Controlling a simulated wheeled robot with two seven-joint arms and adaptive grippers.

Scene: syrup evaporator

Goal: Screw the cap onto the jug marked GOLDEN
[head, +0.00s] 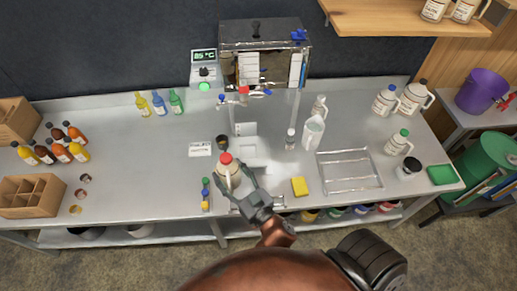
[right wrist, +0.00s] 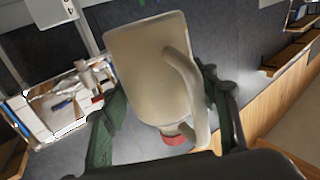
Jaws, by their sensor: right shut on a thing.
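A cream jug (head: 233,179) with a handle and a red cap (head: 226,159) on its neck is at my right gripper (head: 238,188), near the middle front of the bench. The right gripper is shut on this jug, with fingers on either side of its body. In the right wrist view the jug (right wrist: 150,75) fills the middle, its handle to the right and its red cap (right wrist: 178,134) at the lower end. I cannot read any label on it, and cannot tell how tightly the cap sits. My left gripper is not in view.
The evaporator (head: 262,65) stands behind, with taps above a sink area. Capped jugs (head: 397,143) stand farther right. Coloured bottles (head: 78,151) and wooden crates stand left.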

